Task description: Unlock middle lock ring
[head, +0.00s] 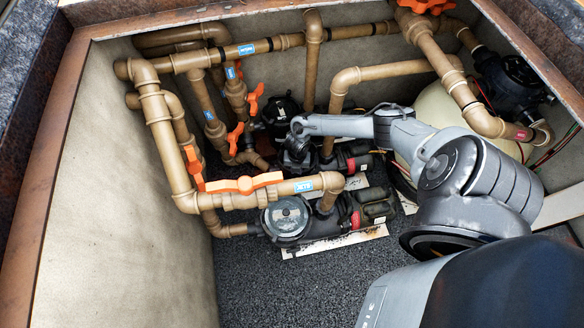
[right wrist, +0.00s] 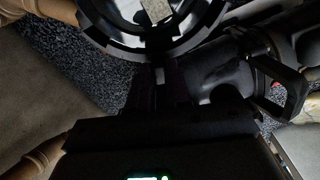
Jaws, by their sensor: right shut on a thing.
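The middle pump (head: 297,160) stands between the rear and front pumps in the head view, its top partly hidden by my right arm. My right gripper (head: 298,127) reaches in from the right, at the top of this pump. In the right wrist view the dark lock ring (right wrist: 205,40) curves around the clear lid at the top. My right gripper (right wrist: 165,78) is shut on the near edge of the ring. The exact contact is dark and hard to see. My left gripper is not in view.
The front pump (head: 287,217) has a clear lid, and the rear pump (head: 283,108) stands behind. Brown pipes (head: 170,140) with orange valve handles (head: 245,184) stand close on the left. A pale tank (head: 435,112) lies behind my arm. The gravel floor (head: 290,290) in front is clear.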

